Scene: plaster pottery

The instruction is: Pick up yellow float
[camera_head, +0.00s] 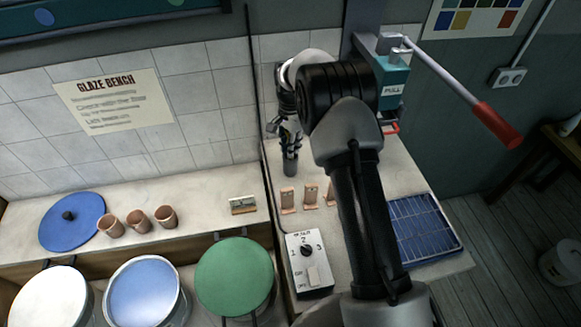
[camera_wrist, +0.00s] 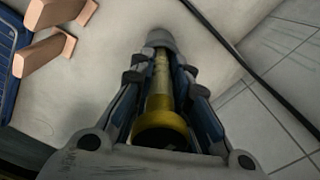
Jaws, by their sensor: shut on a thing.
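The yellow float (camera_wrist: 160,122) is a slim upright rod with a wider yellow collar, in the middle of the wrist view. A grey rounded end shows beyond my fingertips. My gripper (camera_wrist: 163,72) is shut on the float, with a finger along each side of it. In the head view my gripper (camera_head: 290,148) points down over the back left of the right-hand bench. A dark grey end shows below its fingers there; the yellow part is mostly hidden by them. I cannot tell whether that end touches the bench.
Several small terracotta stands (camera_head: 288,199) are on the bench in front of my gripper. A dial box (camera_head: 309,262) and a blue grid tray (camera_head: 424,229) are nearer the front. A pull lever (camera_head: 455,75) juts out at the upper right. A black cable (camera_head: 258,100) runs down the wall.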

